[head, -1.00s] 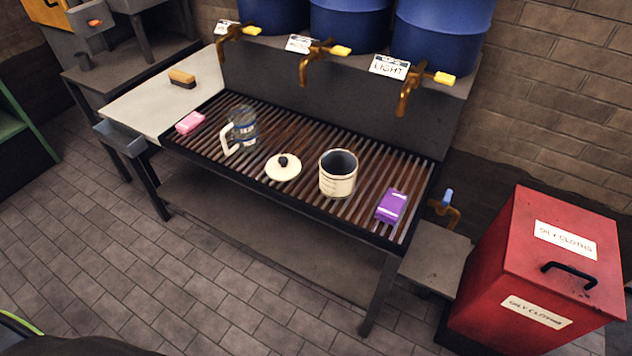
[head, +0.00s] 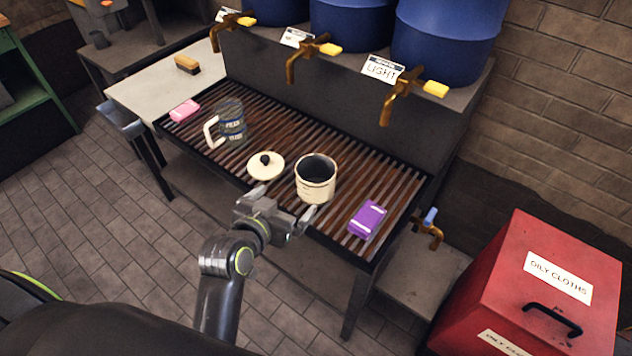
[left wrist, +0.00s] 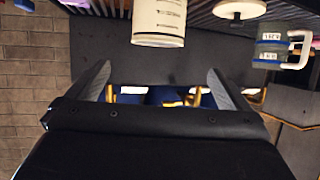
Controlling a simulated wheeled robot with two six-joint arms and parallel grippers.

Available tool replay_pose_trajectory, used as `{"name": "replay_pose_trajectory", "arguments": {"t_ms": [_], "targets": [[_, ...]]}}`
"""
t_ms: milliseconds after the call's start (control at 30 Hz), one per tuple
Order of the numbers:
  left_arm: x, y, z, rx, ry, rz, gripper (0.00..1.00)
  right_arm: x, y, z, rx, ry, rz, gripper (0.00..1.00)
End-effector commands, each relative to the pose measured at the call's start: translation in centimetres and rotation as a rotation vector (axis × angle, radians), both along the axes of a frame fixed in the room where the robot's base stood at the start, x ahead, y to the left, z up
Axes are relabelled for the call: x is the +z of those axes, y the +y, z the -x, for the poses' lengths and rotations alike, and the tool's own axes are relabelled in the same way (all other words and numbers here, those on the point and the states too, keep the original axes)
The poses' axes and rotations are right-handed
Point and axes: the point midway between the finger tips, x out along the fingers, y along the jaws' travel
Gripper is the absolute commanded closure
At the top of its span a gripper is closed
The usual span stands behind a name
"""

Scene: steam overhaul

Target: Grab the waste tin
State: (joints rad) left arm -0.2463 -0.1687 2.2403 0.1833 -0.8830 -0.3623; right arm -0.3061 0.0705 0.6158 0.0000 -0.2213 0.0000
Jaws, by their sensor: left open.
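A cream open-topped tin with dark print, the likeliest waste tin (head: 315,180), stands upright on the slatted drip bench (head: 290,206). Its printing is too small to read. Its top shows a dark inside. A cream lid with a black knob (head: 266,167) lies on the slats just left of it. My left gripper (head: 281,204) is open and empty at the bench's front edge, in front of the tin and lid. In the left wrist view the tin (left wrist: 158,22) appears at the top, beyond the two spread fingers (left wrist: 160,88) and not between them. My right gripper is out of view.
A clear jug with a white handle (head: 230,122) and a pink block (head: 184,111) are left on the slats. A purple pack (head: 367,219) is right of the tin. Brass taps (head: 400,92) overhang the back. A red bin (head: 545,285) stands at right.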

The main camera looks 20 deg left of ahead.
Motion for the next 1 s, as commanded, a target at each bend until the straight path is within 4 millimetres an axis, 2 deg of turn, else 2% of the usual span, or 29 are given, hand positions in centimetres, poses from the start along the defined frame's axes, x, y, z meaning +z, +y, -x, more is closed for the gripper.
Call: {"name": "replay_pose_trajectory", "arguments": {"t_ms": [33, 133, 700, 833, 1000], "targets": [[0.7, 0.0, 0.0, -0.001, -0.012, 0.000, 0.00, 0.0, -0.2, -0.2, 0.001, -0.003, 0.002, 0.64], [1.0, -0.1, -0.5, -0.003, -0.020, -0.002, 0.00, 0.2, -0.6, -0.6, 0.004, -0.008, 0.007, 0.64], [-2.6, -1.2, -8.9, -0.003, -0.020, -0.004, 0.00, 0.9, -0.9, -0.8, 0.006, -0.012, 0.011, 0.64], [-3.2, -1.4, -10.3, -0.003, -0.020, -0.002, 0.00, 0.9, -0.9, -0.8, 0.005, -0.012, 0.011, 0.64], [-3.6, -1.4, -11.0, -0.002, -0.019, -0.002, 0.00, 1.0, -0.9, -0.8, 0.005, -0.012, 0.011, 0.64]]}}
